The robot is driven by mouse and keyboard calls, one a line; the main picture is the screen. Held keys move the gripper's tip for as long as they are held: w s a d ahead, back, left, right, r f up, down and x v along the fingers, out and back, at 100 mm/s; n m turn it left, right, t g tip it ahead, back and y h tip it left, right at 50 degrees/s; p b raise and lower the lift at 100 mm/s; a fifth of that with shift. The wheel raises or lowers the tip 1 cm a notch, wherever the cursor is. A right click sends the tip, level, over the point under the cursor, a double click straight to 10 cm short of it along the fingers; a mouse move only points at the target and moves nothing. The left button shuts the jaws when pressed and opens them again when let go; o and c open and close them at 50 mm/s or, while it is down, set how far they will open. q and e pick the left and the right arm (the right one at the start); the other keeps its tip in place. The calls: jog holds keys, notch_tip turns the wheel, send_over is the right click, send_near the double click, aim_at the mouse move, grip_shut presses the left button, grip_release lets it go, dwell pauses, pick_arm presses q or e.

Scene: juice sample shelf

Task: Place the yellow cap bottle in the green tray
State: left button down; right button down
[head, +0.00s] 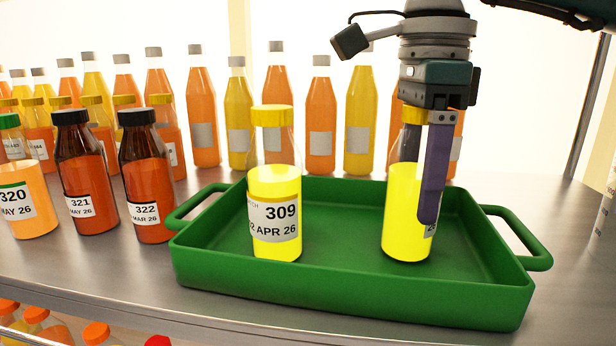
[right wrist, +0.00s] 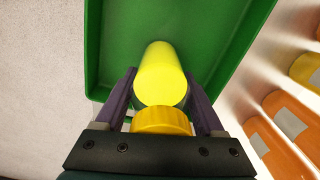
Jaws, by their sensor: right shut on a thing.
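The green tray (head: 350,292) lies on the metal shelf. A yellow cap bottle labelled 309 (head: 275,185) stands upright in its left part. A second yellow cap bottle (head: 402,215) is upright in the right part, its label mostly hidden by a finger. My right gripper (head: 428,190) comes down from above and is shut on this second bottle. In the right wrist view the purple fingers flank the bottle (right wrist: 160,75) below its yellow cap, with the tray (right wrist: 215,25) behind. Its base appears at the tray floor; I cannot tell whether it touches. My left gripper is not in view.
Dark-capped bottles 321 (head: 85,180) and 322 (head: 147,185) and green-capped 320 (head: 24,190) stand left of the tray. Several tall orange and yellow bottles line the back. Free tray floor lies between the two bottles. A lower shelf holds orange-capped bottles (head: 97,333).

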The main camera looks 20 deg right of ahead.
aim_at(426, 113)
jog(key=shift+f, duration=0.15)
grip_release()
notch_tip(426, 113, up, 7)
jog(key=p, duration=0.3)
jog(key=shift+r, duration=0.45)
